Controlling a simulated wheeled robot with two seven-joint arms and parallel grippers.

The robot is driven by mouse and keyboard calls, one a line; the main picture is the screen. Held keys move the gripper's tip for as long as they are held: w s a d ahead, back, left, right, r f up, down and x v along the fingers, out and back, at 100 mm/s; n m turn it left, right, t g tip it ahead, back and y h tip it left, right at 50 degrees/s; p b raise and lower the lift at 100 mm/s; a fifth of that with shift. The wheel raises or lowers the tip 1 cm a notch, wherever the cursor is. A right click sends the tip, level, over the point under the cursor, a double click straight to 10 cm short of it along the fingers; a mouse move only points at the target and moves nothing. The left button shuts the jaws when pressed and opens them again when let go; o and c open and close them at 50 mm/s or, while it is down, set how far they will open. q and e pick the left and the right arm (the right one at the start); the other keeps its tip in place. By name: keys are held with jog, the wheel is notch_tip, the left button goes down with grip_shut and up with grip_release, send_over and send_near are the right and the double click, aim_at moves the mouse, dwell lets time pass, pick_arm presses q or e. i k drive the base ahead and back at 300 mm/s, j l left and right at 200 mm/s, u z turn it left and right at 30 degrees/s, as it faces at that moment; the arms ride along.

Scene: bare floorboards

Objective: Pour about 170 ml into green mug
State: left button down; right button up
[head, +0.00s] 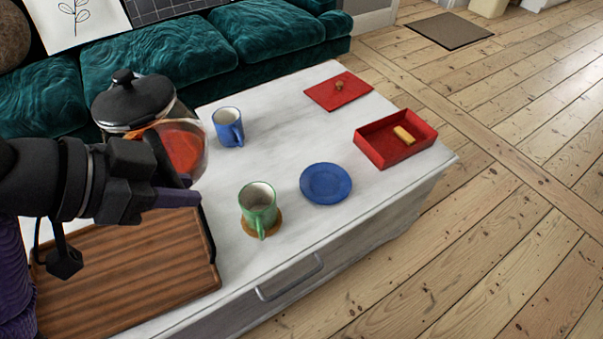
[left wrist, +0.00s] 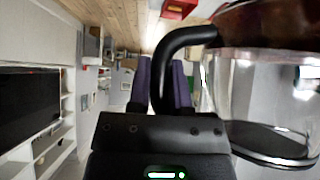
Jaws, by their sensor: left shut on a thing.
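A green mug (head: 258,205) stands upright on a round brown coaster (head: 277,222) on the white table; its pale inside looks empty. My left gripper (head: 165,180) is shut on the handle of a glass pot (head: 196,140) with a black lid (head: 133,100) and red-brown liquid in it. The pot is held tilted above the table, left of and behind the green mug in the head view, apart from it. In the left wrist view the pot's black handle (left wrist: 183,40) lies between my purple fingers, and the glass fills the right side. My right gripper is not in view.
A blue mug (head: 227,127) stands behind the green mug and a blue plate (head: 326,184) lies to its right. A red box (head: 395,142) holds a yellow block (head: 404,135); its red lid (head: 336,93) lies farther back. A wooden board (head: 130,265) lies below my left arm.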

aim_at(258, 201)
jog(key=i+l, duration=0.15)
jog(key=l, duration=0.2)
jog(key=i+l, duration=0.1)
jog(key=l, duration=0.3)
jog(key=i+l, duration=0.15)
jog(key=l, duration=0.2)
jog(key=i+l, duration=0.15)
jog(key=l, duration=0.2)
jog(key=i+l, duration=0.1)
jog(key=l, duration=0.3)
jog(key=i+l, duration=0.15)
jog(key=l, duration=0.2)
jog(key=i+l, duration=0.15)
jog(key=l, duration=0.25)
jog(key=j+u, duration=0.05)
